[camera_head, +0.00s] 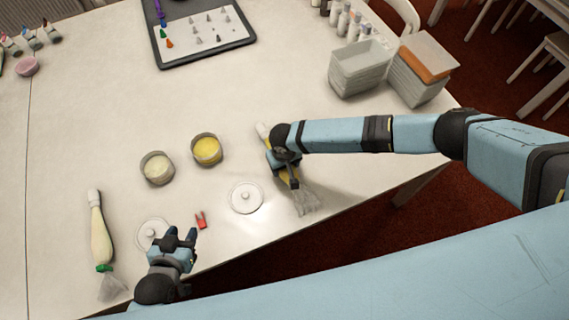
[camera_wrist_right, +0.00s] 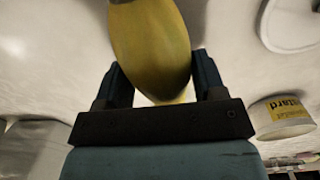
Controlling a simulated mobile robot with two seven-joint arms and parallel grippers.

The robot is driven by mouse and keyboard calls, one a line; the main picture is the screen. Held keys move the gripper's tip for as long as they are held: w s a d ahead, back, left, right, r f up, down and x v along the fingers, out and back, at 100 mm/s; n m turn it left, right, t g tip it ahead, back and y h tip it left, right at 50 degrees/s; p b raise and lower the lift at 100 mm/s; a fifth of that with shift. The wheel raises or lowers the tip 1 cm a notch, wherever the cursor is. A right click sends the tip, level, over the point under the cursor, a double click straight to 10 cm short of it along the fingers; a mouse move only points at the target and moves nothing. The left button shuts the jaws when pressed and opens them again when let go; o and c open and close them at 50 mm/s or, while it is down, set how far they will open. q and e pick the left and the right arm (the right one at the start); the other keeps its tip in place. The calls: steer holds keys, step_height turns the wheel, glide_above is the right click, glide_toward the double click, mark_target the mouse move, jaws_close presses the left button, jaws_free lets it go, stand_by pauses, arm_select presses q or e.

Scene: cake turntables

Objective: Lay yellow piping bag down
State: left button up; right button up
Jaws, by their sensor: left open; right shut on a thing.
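My right gripper (camera_head: 287,163) is shut around the yellow piping bag (camera_wrist_right: 150,45), with one finger on each side of it in the right wrist view. In the head view the bag is mostly hidden by the gripper. Its pale tip points up-left, a yellow strip (camera_head: 295,179) shows below the fingers, and its clear open end spreads toward the table's front edge. I cannot tell whether the bag touches the table. My left gripper (camera_head: 178,240) is open and empty, over the edge of the left white lid.
A cream piping bag (camera_head: 100,240) with a green clip lies at left. A red clip (camera_head: 201,220) and a white lid (camera_head: 245,197) lie between the grippers. A cream tub (camera_head: 157,168) and yellow tub (camera_head: 207,150) stand behind them. Grey bins (camera_head: 360,68) stand at back right.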

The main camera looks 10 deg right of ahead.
steer(key=shift+f+b, duration=0.4)
steer(key=shift+f, duration=0.25)
steer(key=o, duration=0.7)
steer(key=shift+r, duration=0.1)
step_height(320, 180, up, 14)
steer(key=shift+s+a, duration=0.15)
steer(key=shift+f, duration=0.2)
